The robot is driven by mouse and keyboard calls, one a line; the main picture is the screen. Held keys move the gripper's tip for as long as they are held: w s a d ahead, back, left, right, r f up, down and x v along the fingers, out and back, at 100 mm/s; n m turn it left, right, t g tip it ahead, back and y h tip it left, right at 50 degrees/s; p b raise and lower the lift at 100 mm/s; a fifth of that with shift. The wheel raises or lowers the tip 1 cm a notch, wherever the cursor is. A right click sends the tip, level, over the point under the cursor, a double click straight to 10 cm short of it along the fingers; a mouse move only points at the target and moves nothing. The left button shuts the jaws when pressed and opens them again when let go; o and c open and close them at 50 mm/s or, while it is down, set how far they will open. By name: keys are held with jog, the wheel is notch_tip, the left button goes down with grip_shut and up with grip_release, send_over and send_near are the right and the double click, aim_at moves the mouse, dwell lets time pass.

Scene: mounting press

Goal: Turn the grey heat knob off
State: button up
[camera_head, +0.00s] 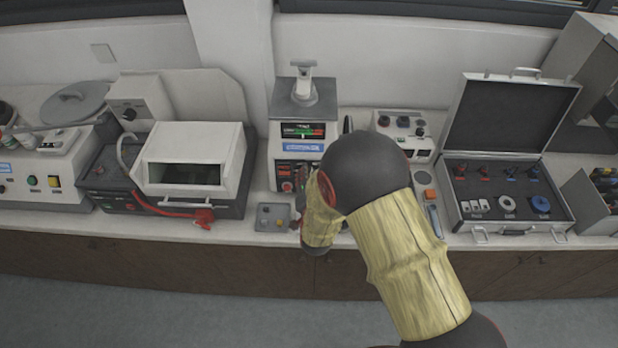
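The mounting press (303,108) stands upright against the wall at the centre of the counter. It has a lit display with green and red bars (303,131), a blue label and a red button on its lower front. My arm covers its lower right part. I cannot pick out the grey heat knob with certainty; it may be hidden behind my arm or too small to tell. My arm reaches in from the lower right to the front of the press. My gripper is not visible; the arm links hide it or it blends into them.
Left is a white-hooded machine (190,158) with a red-handled lever. Right are a white knob panel (405,124) and an open tool case (507,150). The floor in front is clear.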

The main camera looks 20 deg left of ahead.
jog(key=c, duration=0.8)
jog(key=shift+n, duration=0.3)
jog(key=n+h+p, duration=0.1)
jog(key=n, duration=0.6)
jog(key=n+t+h+p, duration=0.1)
jog(key=n, duration=0.5)
jog(key=n+h, duration=0.1)
jog(key=n, duration=0.6)
jog(key=shift+n+t+h+p, duration=0.3)
jog(key=shift+t+p, duration=0.1)
dwell(0.3)
jog(key=o, duration=1.1)
